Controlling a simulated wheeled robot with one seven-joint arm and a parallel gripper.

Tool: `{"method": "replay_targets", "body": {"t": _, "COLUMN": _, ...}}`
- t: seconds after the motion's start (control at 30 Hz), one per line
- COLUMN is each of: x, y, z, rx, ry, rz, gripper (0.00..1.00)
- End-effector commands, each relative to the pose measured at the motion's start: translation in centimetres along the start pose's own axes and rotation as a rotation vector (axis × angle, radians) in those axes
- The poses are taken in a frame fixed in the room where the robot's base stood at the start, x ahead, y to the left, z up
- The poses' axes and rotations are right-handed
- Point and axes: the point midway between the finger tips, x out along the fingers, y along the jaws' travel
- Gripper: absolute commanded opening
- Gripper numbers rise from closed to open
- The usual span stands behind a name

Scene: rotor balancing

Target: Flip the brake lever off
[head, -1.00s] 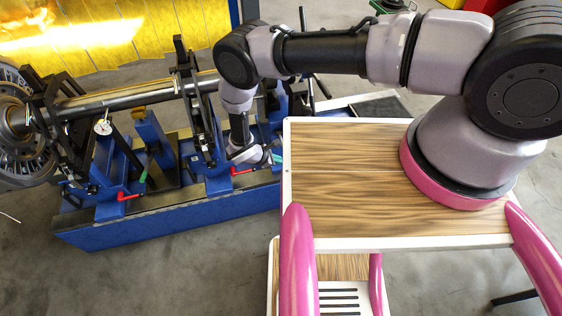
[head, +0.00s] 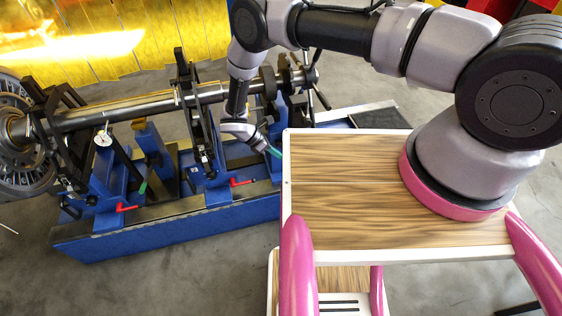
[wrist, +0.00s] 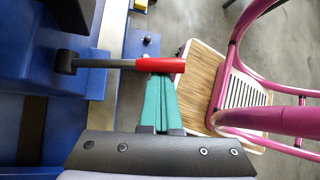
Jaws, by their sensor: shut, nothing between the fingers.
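A red-handled lever (wrist: 135,64) on a dark pivot sticks out sideways from a blue block in the wrist view. The green fingers of my gripper (wrist: 158,85) are shut with nothing held. Their tips are close to the lever's free end and overlap it in the picture; I cannot tell whether they touch. In the head view my gripper (head: 274,151) is above and right of a red lever (head: 240,182) on the front of the blue machine bed. A second red lever (head: 127,207) is further left. The frames do not label which lever is the brake.
A long steel shaft (head: 125,107) with a bladed rotor (head: 18,150) at its left end lies across blue stands. My wood-topped base is right of the blue bed (head: 165,235). A dial gauge (head: 103,139) stands near the left stand. Grey floor is clear in front.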

Motion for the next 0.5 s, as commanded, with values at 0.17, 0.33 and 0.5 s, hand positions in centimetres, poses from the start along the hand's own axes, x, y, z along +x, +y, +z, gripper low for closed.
{"method": "replay_targets", "body": {"t": 0.17, "x": -0.41, "y": 0.27, "z": 0.68, "rx": 0.001, "ry": -0.004, "rz": 0.002, "gripper": 0.00}}
{"method": "replay_targets", "body": {"t": 0.33, "x": -0.60, "y": 0.37, "z": 0.87, "rx": 0.002, "ry": -0.005, "rz": 0.003, "gripper": 0.00}}
{"method": "replay_targets", "body": {"t": 0.5, "x": -0.68, "y": 0.45, "z": 0.95, "rx": 0.003, "ry": -0.005, "rz": 0.004, "gripper": 0.00}}
